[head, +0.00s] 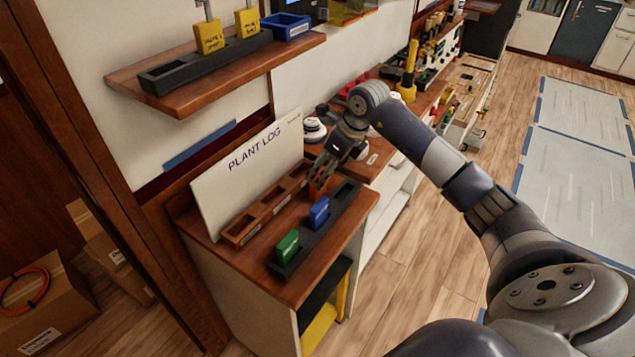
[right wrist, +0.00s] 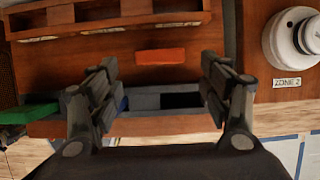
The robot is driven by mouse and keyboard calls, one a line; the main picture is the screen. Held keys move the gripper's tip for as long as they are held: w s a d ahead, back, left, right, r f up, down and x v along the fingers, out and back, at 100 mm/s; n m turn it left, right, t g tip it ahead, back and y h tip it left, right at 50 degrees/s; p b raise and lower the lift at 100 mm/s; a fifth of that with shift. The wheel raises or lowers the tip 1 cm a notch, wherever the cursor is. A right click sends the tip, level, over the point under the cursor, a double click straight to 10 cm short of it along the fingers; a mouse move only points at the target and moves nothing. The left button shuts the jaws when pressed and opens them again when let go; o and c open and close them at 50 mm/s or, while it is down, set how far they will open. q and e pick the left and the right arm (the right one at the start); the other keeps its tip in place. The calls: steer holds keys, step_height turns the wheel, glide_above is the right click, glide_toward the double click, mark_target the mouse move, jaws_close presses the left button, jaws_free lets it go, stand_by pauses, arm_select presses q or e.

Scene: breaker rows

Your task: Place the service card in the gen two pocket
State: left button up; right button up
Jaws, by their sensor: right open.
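An orange card (head: 319,183) is at my right gripper over the desk; it also shows in the right wrist view (right wrist: 160,56). It lies between the brown pocket rack (head: 243,232) and the dark grey rack (head: 331,226); whether it touches the desk I cannot tell. My right gripper (right wrist: 160,85) is open, its fingers apart on either side of the card. A green card (head: 287,246) and a blue card (head: 319,212) stand in the grey rack. Labels on the cards and pockets are too small to read. My left gripper is not in view.
A white "PLANT LOG" board (head: 245,165) leans behind the brown rack. A wall shelf (head: 210,85) above holds yellow labelled tags (head: 208,37) and a blue tray (head: 287,26). A white round device (right wrist: 295,38) stands beside a "ZONE 2" label.

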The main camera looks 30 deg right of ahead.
mark_target(320, 174)
steer(key=p+x, duration=0.1)
steer(key=x, duration=0.1)
steer(key=p+x, duration=0.1)
steer(key=x, duration=0.2)
steer(key=shift+w+a+r, duration=0.15)
steer(key=shift+w+r, duration=0.1)
steer(key=shift+w, duration=0.1)
steer(key=shift+w+f, duration=0.15)
steer(key=shift+f, duration=0.3)
steer(key=shift+c, duration=0.6)
steer(key=c, duration=1)
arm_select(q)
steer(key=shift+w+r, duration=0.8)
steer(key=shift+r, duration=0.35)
arm_select(e)
steer(key=shift+c, duration=0.6)
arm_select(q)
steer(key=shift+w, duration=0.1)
